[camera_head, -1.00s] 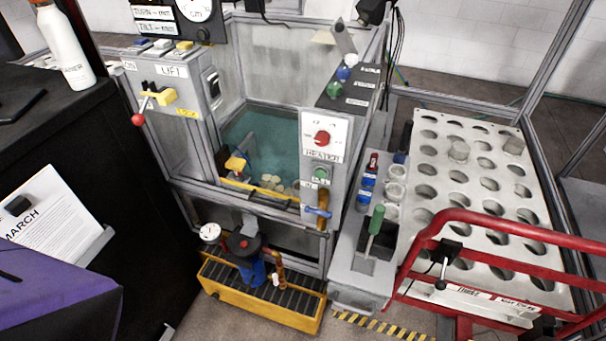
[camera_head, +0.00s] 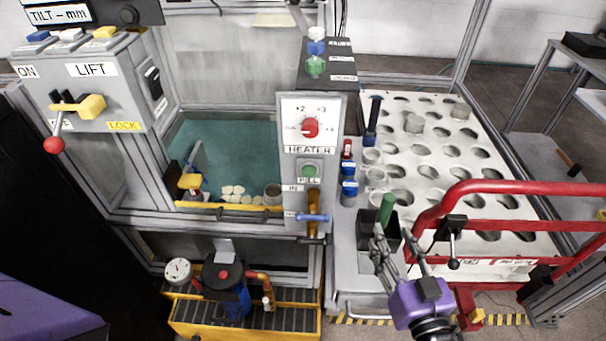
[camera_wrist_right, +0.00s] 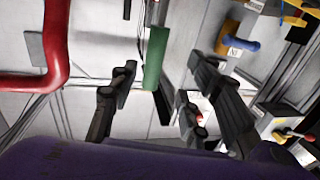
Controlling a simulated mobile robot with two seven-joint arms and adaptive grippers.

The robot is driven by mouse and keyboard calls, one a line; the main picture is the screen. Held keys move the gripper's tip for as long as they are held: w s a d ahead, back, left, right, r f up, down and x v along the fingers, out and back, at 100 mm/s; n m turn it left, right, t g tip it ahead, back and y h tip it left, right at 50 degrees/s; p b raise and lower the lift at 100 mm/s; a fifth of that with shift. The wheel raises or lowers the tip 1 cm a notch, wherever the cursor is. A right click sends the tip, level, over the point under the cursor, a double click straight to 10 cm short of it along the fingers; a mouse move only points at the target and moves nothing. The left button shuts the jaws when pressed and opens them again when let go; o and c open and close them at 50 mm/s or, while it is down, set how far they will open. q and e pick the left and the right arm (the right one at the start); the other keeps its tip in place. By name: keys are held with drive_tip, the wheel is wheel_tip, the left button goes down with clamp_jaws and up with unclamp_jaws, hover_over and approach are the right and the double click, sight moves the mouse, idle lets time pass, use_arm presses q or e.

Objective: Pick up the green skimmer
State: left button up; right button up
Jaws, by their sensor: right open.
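The green skimmer shows its upright green handle (camera_head: 387,208), standing in a dark holder (camera_head: 365,232) on the grey side shelf right of the heater post. Its lower part is hidden in the holder. My right gripper (camera_head: 394,240) is open just in front of the handle. In the right wrist view the green handle (camera_wrist_right: 155,58) appears beyond and between the open fingers (camera_wrist_right: 158,92), with clear space on both sides; I see no contact. My left gripper is not in view.
A red rail (camera_head: 520,187) runs close to the right of my right gripper. Blue-capped bottles (camera_head: 349,190) and white cups (camera_head: 374,178) stand behind the holder. The heater post (camera_head: 308,150) and water tank (camera_head: 235,150) are to the left. A perforated white rack (camera_head: 440,145) lies behind.

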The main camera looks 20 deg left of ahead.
sight(388, 214)
drive_tip(key=shift+w+a+r, duration=0.15)
drive_tip(key=shift+w+r, duration=0.2)
drive_tip(key=shift+r, duration=0.05)
drive_tip(key=x, duration=0.7)
drive_tip(key=shift+w+d+r+p, duration=0.15)
drive_tip(key=shift+d+p, duration=0.2)
drive_tip(key=shift+p, duration=0.05)
drive_tip(key=shift+c, duration=0.3)
clamp_jaws()
